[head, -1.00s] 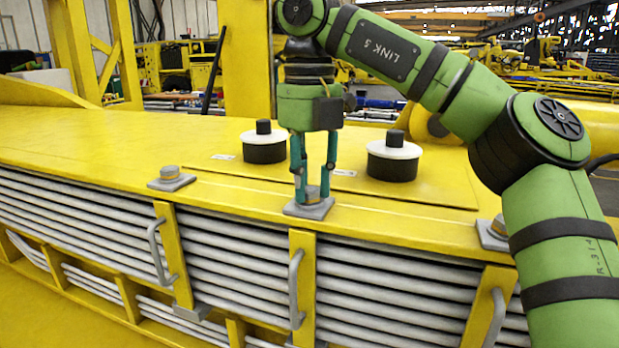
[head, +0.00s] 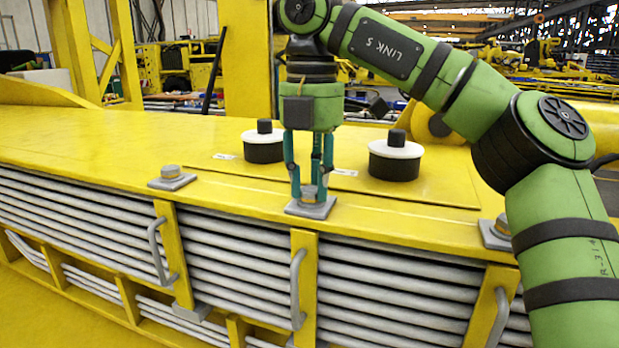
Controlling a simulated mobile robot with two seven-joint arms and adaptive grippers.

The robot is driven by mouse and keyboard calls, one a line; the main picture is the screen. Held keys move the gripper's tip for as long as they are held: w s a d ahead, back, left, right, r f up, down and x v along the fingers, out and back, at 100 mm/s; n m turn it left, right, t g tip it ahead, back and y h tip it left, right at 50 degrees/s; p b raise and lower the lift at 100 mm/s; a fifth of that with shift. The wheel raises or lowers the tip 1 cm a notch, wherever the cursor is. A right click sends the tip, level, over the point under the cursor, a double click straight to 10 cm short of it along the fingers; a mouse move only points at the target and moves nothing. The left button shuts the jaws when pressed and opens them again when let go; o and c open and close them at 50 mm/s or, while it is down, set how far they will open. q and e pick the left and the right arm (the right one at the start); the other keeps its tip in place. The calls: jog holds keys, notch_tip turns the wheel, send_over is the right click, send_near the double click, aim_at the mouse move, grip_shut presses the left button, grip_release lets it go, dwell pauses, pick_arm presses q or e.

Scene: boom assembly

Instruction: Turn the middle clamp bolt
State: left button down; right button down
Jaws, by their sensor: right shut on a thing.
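The middle clamp bolt (head: 308,194) stands on its square grey clamp plate (head: 312,208) at the front edge of the yellow boom's top. My right gripper (head: 309,192) points straight down over it, its teal fingers closed around the bolt head. The fingers hide part of the bolt. A left clamp bolt (head: 170,171) sits on its own plate. A right clamp bolt (head: 501,225) is partly hidden behind my right arm. My left gripper is out of view.
Two black cylinders with white rims, a left one (head: 263,143) and a right one (head: 395,157), stand on the boom top behind the bolt. Grey handles (head: 297,289) and stacked grey tubes (head: 400,290) line the front. The boom top at left is clear.

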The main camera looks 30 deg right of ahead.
aim_at(316, 188)
jog(key=shift+d+r, duration=0.1)
jog(key=shift+r, duration=0.15)
jog(key=c, duration=1.2)
grip_release()
jog(key=shift+o, duration=1.2)
jog(key=shift+d, duration=0.1)
jog(key=shift+d+f, duration=0.15)
jog(key=shift+f, duration=0.05)
jog(key=shift+w+r, duration=0.1)
jog(key=shift+r, duration=3.7)
